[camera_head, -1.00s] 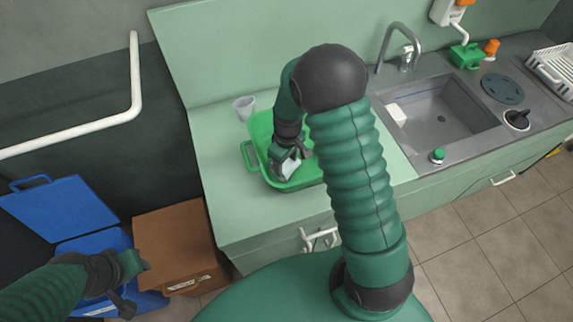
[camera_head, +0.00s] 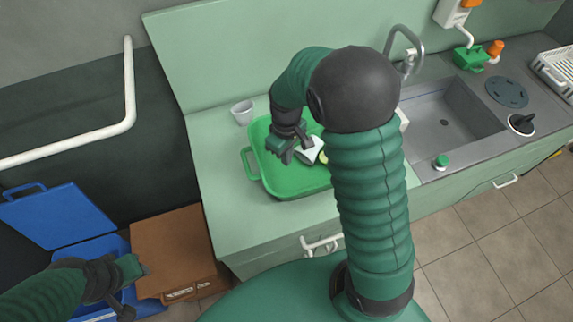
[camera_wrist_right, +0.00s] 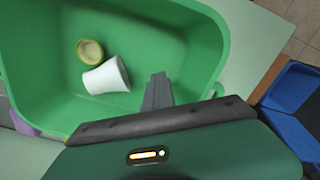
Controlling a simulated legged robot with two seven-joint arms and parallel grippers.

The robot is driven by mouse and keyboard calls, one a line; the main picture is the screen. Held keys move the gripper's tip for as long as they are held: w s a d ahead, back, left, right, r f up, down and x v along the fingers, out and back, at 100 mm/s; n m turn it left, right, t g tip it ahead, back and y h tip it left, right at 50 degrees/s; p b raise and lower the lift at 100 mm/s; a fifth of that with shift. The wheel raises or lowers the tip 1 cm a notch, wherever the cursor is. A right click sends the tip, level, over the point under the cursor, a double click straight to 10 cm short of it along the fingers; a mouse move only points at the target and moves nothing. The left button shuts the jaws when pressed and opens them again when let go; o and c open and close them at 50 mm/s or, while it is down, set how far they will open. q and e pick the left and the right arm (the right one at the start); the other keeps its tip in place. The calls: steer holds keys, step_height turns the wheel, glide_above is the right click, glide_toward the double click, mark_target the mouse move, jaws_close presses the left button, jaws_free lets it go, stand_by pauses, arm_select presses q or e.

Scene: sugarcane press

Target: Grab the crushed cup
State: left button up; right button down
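The crushed cup (camera_wrist_right: 106,76), white and pinched at its middle, lies on its side in the green tub (camera_wrist_right: 195,50). In the head view the cup (camera_head: 310,150) shows just right of my right gripper (camera_head: 293,146). My right gripper is over the tub (camera_head: 285,186). In the right wrist view its dark finger (camera_wrist_right: 157,92) points into the tub, apart from the cup, with nothing seen held. Its opening is unclear. My left gripper (camera_head: 128,290) hangs low at the left by the brown box, its opening also unclear.
A round yellow-green piece (camera_wrist_right: 90,51) lies against the crushed cup. Another cup (camera_head: 242,112) stands on the counter behind the tub. A brown box (camera_head: 172,247) and open blue box (camera_head: 58,214) are at the left. The sink (camera_head: 440,118) is at the right.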

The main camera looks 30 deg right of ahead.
steer(key=shift+s+a+r, duration=0.1)
steer(key=shift+a+r, duration=0.15)
steer(key=shift+r, duration=0.6)
steer(key=c, duration=2)
jaws_free()
steer(key=o, duration=0.7)
steer(key=shift+d, duration=0.25)
steer(key=o, duration=0.9)
steer(key=shift+a, duration=0.1)
steer(key=shift+c, duration=0.2)
